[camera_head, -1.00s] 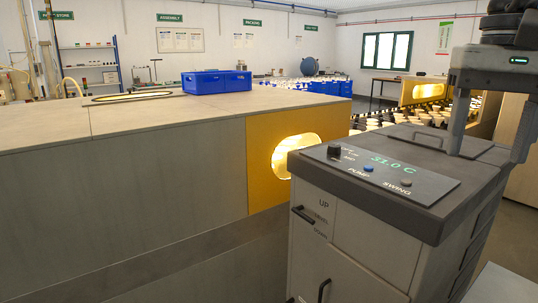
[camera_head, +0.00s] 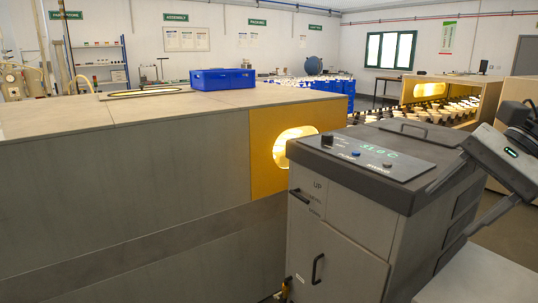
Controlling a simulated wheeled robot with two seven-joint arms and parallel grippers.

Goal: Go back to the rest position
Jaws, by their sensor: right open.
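My right gripper (camera_head: 450,211) is at the right side of the view, beside the right flank of the grey cabinet (camera_head: 340,235). Its two fingers are spread apart and point down and to the left, with nothing between them. Whether the fingers touch the cabinet cannot be told. My left gripper is not in view. The control panel (camera_head: 365,157) on the cabinet top shows a green readout, a dark knob (camera_head: 327,139) and a blue button (camera_head: 357,153).
A long grey enclosure (camera_head: 150,170) with a yellow end plate (camera_head: 264,165) and lit opening stands left of the cabinet. A blue crate (camera_head: 222,79) sits on it. A conveyor with several pale pieces (camera_head: 435,110) runs behind. A light surface (camera_head: 480,280) is at lower right.

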